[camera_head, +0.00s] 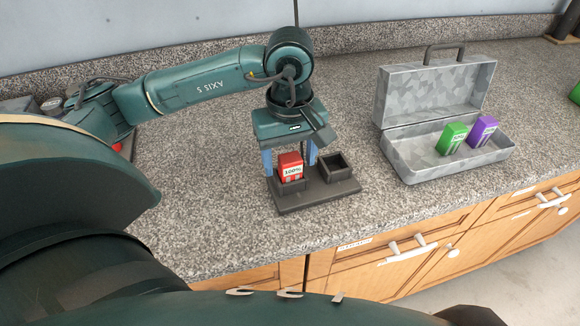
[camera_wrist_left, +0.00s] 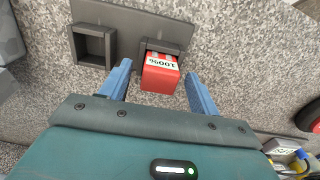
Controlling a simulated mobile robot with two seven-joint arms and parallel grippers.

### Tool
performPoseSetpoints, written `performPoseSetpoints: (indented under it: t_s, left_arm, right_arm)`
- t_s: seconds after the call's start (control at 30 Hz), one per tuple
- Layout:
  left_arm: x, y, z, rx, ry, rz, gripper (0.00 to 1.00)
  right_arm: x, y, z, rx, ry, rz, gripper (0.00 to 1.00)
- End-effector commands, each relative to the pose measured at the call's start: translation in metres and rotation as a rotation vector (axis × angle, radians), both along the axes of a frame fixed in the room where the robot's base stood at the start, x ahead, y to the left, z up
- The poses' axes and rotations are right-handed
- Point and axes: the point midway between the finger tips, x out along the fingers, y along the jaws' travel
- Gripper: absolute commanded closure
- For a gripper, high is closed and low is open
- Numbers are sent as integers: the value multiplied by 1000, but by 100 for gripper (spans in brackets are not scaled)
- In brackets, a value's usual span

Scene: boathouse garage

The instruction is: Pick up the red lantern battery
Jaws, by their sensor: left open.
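The red lantern battery (camera_head: 290,167) stands upright in the left socket of a dark charging base (camera_head: 318,196) on the counter. It has a white label reading 100%. In the left wrist view the red battery (camera_wrist_left: 160,75) lies between and just ahead of the two blue fingers. My left gripper (camera_head: 289,160) is open, pointing down, with one finger on either side of the battery; in the wrist view the gripper (camera_wrist_left: 158,88) shows a gap on both sides. The right socket (camera_head: 335,167) of the base is empty. My right gripper is not in view.
An open grey metal case (camera_head: 412,163) stands to the right, holding a green battery (camera_head: 451,138) and a purple battery (camera_head: 483,131). The speckled counter (camera_head: 230,225) is clear around the base. Wooden drawers with white handles are below its front edge.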

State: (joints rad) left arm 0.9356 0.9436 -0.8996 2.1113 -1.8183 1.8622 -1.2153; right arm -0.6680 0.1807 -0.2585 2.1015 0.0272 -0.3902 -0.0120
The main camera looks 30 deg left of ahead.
Motion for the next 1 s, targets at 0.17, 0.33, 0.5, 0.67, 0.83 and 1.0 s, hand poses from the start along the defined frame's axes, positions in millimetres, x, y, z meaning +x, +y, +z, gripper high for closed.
performPoseSetpoints:
  t_s: [0.17,0.33,0.5,0.67,0.83,1.0]
  left_arm:
    - [0,0,-5,-1,-1,-1,38]
    - [0,0,-5,-1,-1,-1,42]
    - [0,0,-5,-1,-1,-1,56]
    - [0,0,-5,-1,-1,-1,69]
    - [0,0,-5,-1,-1,-1,83]
    - [0,0,-4,-1,-2,-1,90]
  right_arm:
    - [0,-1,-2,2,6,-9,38]
    - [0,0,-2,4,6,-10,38]
    - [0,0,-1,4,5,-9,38]
    - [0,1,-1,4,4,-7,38]
    - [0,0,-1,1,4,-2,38]
    - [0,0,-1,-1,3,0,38]
